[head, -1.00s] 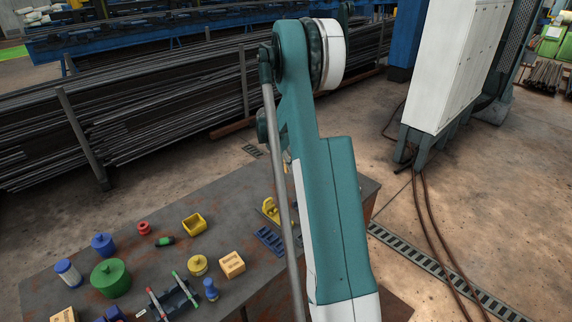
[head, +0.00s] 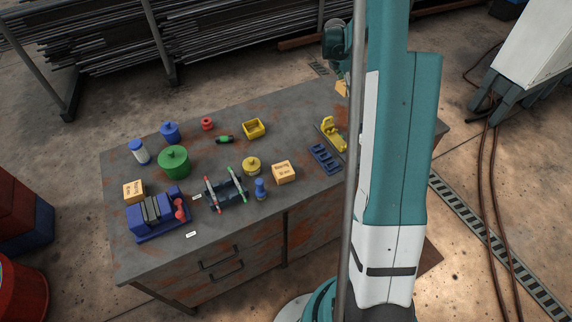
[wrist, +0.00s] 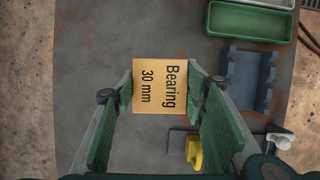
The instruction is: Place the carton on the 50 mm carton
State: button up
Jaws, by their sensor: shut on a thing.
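My gripper (wrist: 160,88) is shut on a tan carton (wrist: 160,86) marked "Bearing 30 mm", with a green finger on each side. In the head view a small part of the held carton (head: 341,88) shows beside my arm, past the table's back right; the gripper is mostly hidden there. Two other tan cartons stand on the table: a right carton (head: 284,173) near the middle front, and a left carton (head: 133,192) behind the blue vise-like fixture. Their size print is too small to read surely, so I cannot tell which is the 50 mm carton.
The table (head: 300,110) also bears a green drum (head: 174,162), a yellow lidded pot (head: 251,166), a blue knobbed piece (head: 260,189), a rack with rods (head: 226,190), a blue slotted block (head: 325,157) and a yellow clamp-like piece (head: 334,136). The right carton's top is clear.

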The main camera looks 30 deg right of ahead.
jog(key=s+a+r, duration=0.2)
jog(key=a, duration=1.2)
notch_tip(320, 180, up, 2)
send_over(287, 167)
jog(key=a, duration=0.2)
jog(key=shift+s+d+r+m, duration=0.1)
jog(key=shift+s+m, duration=0.05)
jog(key=shift+m, duration=0.15)
jog(key=shift+f+b, duration=0.5)
jog(key=shift+f, duration=2.45)
jog(key=shift+f, duration=0.15)
jog(key=shift+f, duration=1.95)
jog(key=shift+f+b, duration=0.1)
jog(key=shift+b, duration=0.3)
jog(key=o, duration=0.9)
